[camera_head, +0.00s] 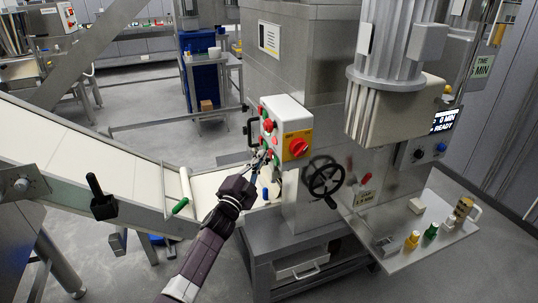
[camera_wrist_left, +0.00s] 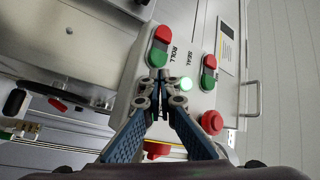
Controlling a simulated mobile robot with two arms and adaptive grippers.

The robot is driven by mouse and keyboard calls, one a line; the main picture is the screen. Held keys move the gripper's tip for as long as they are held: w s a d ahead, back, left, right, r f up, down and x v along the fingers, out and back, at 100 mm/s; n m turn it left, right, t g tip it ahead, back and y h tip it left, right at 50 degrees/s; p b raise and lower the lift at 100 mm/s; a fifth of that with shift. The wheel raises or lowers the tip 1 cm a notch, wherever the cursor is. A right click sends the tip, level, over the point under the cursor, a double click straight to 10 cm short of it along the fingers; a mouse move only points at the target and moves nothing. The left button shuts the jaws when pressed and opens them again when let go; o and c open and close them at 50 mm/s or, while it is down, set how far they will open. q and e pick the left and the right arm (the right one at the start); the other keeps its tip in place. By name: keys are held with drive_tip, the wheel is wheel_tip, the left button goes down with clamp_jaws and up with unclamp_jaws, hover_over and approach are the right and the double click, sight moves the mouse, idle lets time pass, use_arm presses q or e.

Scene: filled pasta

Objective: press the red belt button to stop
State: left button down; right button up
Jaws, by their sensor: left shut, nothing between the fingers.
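A white and grey control box (camera_head: 285,113) on the machine carries several red and green buttons on its left face. In the left wrist view a red and green button pair (camera_wrist_left: 159,46) is marked ROLL. Another pair (camera_wrist_left: 208,71) is marked SEAL. A red part (camera_wrist_left: 157,149) shows partly behind my fingers. My left gripper (camera_head: 262,158) is shut and empty, tips close to the button face (camera_wrist_left: 158,78). Contact cannot be told. No BELT label is readable; the fingers hide part of the panel.
A red rotary switch (camera_head: 298,147) on a yellow plate and a black handwheel (camera_head: 323,180) are on the machine front. A pale conveyor (camera_head: 95,150) slopes in from the left. A side shelf (camera_head: 400,262) holds small bottles at right.

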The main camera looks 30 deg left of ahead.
use_arm(q)
drive_tip(key=shift+w+d, duration=0.25)
idle(0.4)
idle(0.3)
drive_tip(key=shift+s+a, duration=0.5)
drive_tip(key=shift+s, duration=0.15)
drive_tip(key=s+a+p, duration=0.1)
drive_tip(key=s+a, duration=0.2)
drive_tip(key=shift+s+a+p, duration=0.15)
drive_tip(key=shift+s+p, duration=0.2)
drive_tip(key=shift+s, duration=0.05)
idle(0.5)
